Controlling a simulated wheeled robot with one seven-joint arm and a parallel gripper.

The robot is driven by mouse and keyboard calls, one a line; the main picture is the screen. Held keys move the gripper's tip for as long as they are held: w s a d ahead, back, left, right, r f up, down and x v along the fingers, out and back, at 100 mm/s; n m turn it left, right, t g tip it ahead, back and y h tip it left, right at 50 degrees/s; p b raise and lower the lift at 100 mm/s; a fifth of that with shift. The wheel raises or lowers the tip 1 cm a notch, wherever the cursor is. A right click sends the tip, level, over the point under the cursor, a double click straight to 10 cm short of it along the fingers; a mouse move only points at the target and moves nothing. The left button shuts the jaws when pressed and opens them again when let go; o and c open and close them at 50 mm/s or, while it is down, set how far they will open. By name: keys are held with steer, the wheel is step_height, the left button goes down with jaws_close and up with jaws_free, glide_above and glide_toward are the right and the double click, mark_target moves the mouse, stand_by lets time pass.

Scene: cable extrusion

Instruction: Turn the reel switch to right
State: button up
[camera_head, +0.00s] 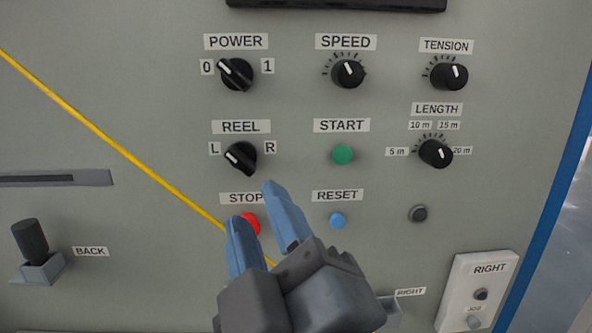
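The reel switch (241,156) is a black rotary knob under the REEL label, between an L mark on its left and an R mark on its right. Its white pointer line tilts up-left, toward L. My gripper (255,205) is below the knob, with two blue fingers pointing up toward it. The fingers are apart with a gap between them, and nothing shows in the gap but the panel and part of the red stop button (251,222). The fingertips appear clear of the knob.
The power switch (235,74) sits above, pointing up-left toward 0. The green start button (342,154) and blue reset button (338,221) are to the right. Speed (348,73), tension (449,74) and length (435,153) knobs are farther right. A yellow line (120,149) crosses the left side diagonally.

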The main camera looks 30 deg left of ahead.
mark_target(243, 168)
steer(key=p+x, duration=0.1)
steer(key=x, duration=0.6)
steer(key=shift+w+a+p, duration=0.1)
steer(key=shift+a+p, duration=0.05)
steer(key=shift+p, duration=0.2)
steer(key=shift+c, duration=0.4)
jaws_close()
